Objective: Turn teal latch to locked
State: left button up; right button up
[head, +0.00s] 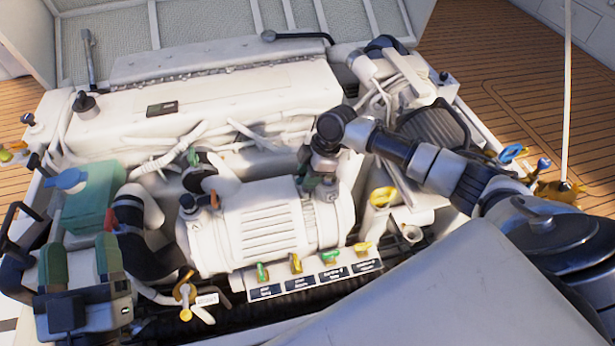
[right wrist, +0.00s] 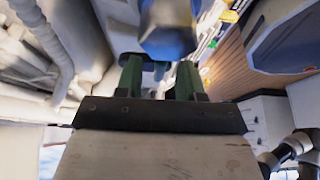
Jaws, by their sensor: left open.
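A teal block (head: 95,205) with a blue lever (head: 65,179) on top is at the left of the engine in the head view; I take it for the teal latch. My left gripper (head: 80,262) is in front of it, with two green fingers apart and nothing seen between them. My right arm reaches over the engine, and its gripper (head: 321,182) seems to be above the white cylinder. In the right wrist view the green fingers (right wrist: 160,82) stand apart, with a blue part (right wrist: 168,32) partly over them. Whether they touch it is unclear.
The white ribbed cylinder (head: 270,232) fills the middle. A labelled panel (head: 318,280) with several green and yellow levers is in front. White hoses and black pipes surround the left side. More blue handles (head: 512,153) are at the right edge, beside the wooden deck (head: 510,75).

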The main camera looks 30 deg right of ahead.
pick_arm(q)
jog(key=shift+s+r+t, duration=0.15)
jog(key=shift+r+t, duration=0.15)
pick_arm(e)
jog(key=shift+a+f, duration=0.15)
jog(key=shift+f, duration=0.15)
grip_shut()
